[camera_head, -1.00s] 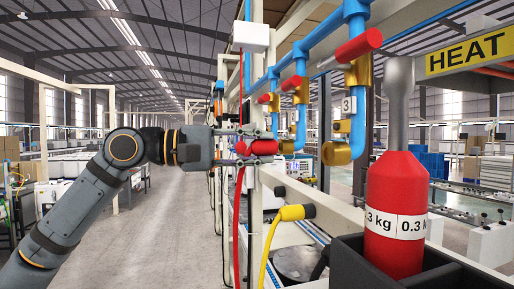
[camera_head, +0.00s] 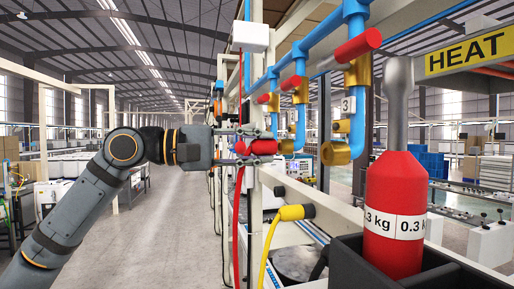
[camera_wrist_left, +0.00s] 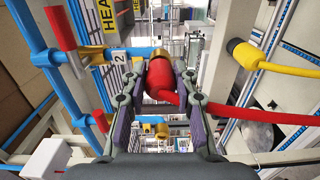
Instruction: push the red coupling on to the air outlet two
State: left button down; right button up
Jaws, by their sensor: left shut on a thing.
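The red coupling (camera_head: 263,147) is on the end of a red hose (camera_head: 238,215). My left gripper (camera_head: 250,147) is shut on it, and the hose hangs down below. In the left wrist view the coupling (camera_wrist_left: 161,80) sits between my two fingers (camera_wrist_left: 160,97). Its far end is at the brass mouth of air outlet two (camera_wrist_left: 162,55), beside the tag "2" (camera_wrist_left: 119,57); I cannot tell whether it is seated. In the head view the brass outlet (camera_head: 286,147) is just right of the coupling. My right gripper is not in view.
Outlet three, tagged "3" (camera_head: 348,105), has a brass mouth (camera_head: 335,153) and red lever (camera_head: 358,46). A yellow coupling (camera_head: 291,212) hangs on the frame below. The aisle left is clear.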

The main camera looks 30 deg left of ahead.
pick_arm(q)
jog(key=shift+w+d+p, duration=0.2)
jog(key=shift+w+p, duration=0.1)
jog(key=shift+p, duration=0.1)
jog(key=c, duration=1)
grip_release()
jog(key=shift+o, duration=0.2)
